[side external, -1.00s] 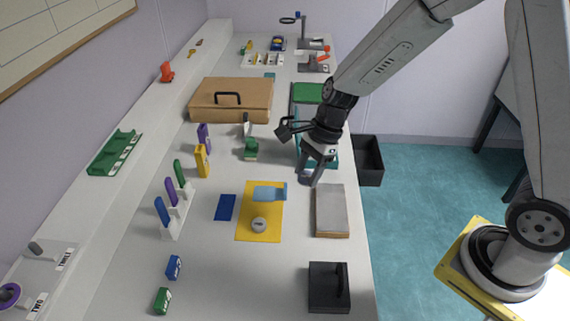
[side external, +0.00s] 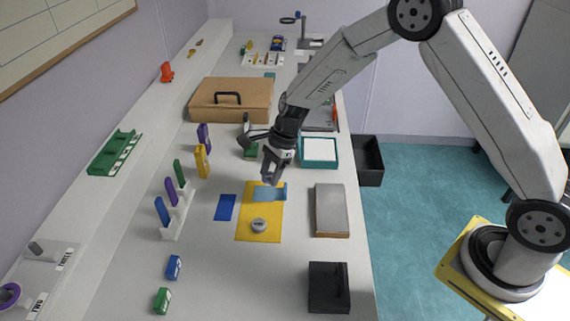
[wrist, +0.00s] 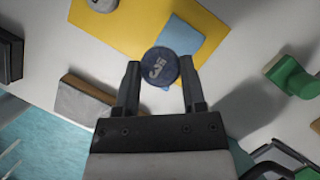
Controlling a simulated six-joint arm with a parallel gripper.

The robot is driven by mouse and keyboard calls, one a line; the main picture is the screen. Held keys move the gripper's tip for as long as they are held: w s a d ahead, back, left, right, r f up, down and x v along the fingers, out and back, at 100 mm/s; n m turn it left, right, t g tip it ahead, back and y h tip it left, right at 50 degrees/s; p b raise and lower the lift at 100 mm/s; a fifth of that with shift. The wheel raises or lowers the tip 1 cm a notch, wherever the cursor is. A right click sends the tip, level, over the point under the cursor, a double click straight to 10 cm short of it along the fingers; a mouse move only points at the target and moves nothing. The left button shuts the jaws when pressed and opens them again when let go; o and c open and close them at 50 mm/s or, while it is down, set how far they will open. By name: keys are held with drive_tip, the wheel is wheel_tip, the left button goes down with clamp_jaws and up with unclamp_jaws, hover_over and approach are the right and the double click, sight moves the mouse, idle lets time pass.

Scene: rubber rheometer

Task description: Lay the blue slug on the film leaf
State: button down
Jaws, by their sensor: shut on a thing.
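The blue slug (wrist: 159,66) is a dark blue round disc with a pale mark, held between my fingertips in the wrist view. My gripper (side external: 270,178) is shut on it, above the far end of the yellow mat (side external: 245,228). The slug is hard to make out in the side view. The film leaf (side external: 268,194) looks like the light blue sheet on that mat, with its right edge raised. In the wrist view the film leaf (wrist: 181,36) lies just beyond the slug, which overlaps part of it in the picture. My gripper is above the leaf, apart from it.
A white rack (side external: 176,222) with coloured upright pieces stands further left. A teal tray (side external: 319,164) is behind.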

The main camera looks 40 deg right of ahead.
sight(261, 194)
drive_tip(key=shift+w+a+f, duration=0.15)
drive_tip(key=shift+w+f, duration=0.75)
drive_tip(key=shift+f, duration=0.15)
drive_tip(key=shift+f, duration=0.1)
drive_tip(key=shift+w+f, duration=0.25)
drive_tip(key=shift+f, duration=1.5)
drive_tip(key=shift+f, duration=0.1)
drive_tip(key=shift+c, duration=0.8)
unclamp_jaws()
drive_tip(key=v, duration=1.2)
